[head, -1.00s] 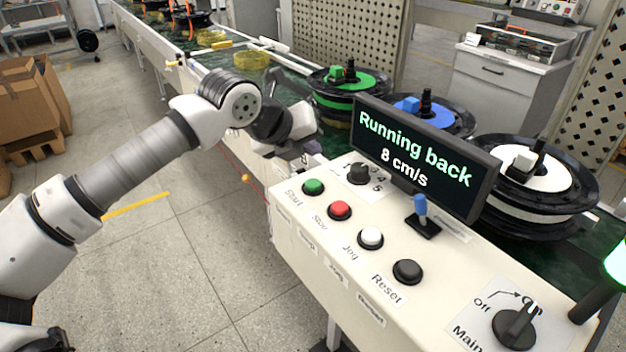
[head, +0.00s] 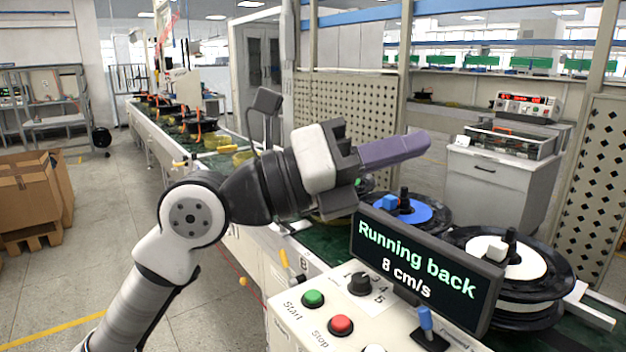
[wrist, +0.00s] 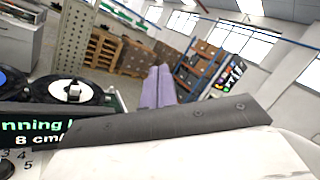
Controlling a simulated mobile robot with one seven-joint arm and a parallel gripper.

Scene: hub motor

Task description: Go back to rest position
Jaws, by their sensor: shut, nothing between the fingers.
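My gripper (head: 428,143) is raised above the control panel and points right in the head view. Its purple fingers are shut together with nothing between them; they also show in the wrist view (wrist: 159,84). The arm bends up from the lower left of the head view. Below the gripper stands the display (head: 418,262), reading "Running back 8 cm/s". The gripper is apart from the panel (head: 297,326) and touches nothing.
Reels with a blue (head: 412,212) and a white centre (head: 505,262) sit on the conveyor (head: 318,247) behind the display; another is mostly hidden by my arm. A cabinet (head: 497,185) stands at the right, cardboard boxes (head: 32,195) at the left. Floor is open at left.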

